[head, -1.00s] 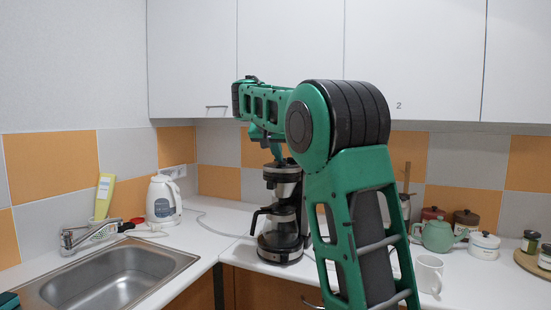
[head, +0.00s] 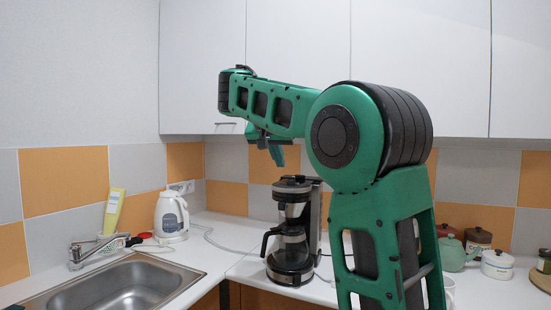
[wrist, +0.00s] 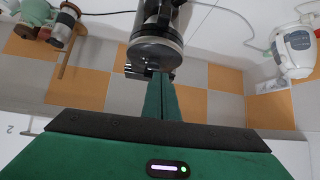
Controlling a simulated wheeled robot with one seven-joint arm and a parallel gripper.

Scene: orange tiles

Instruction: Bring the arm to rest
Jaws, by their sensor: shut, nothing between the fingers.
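My green arm rises in the head view and bends at its elbow, with the forearm reaching left. In the wrist view my gripper (wrist: 160,78) shows as green fingers closed together.
A metal sink (head: 120,285) and tap (head: 85,252) are at the left. A white kettle (head: 171,216) stands in the corner. White cupboards (head: 300,45) hang behind the arm. A green teapot (head: 452,255) and a white pot (head: 497,264) stand at the right, and a mug is mostly hidden by my arm.

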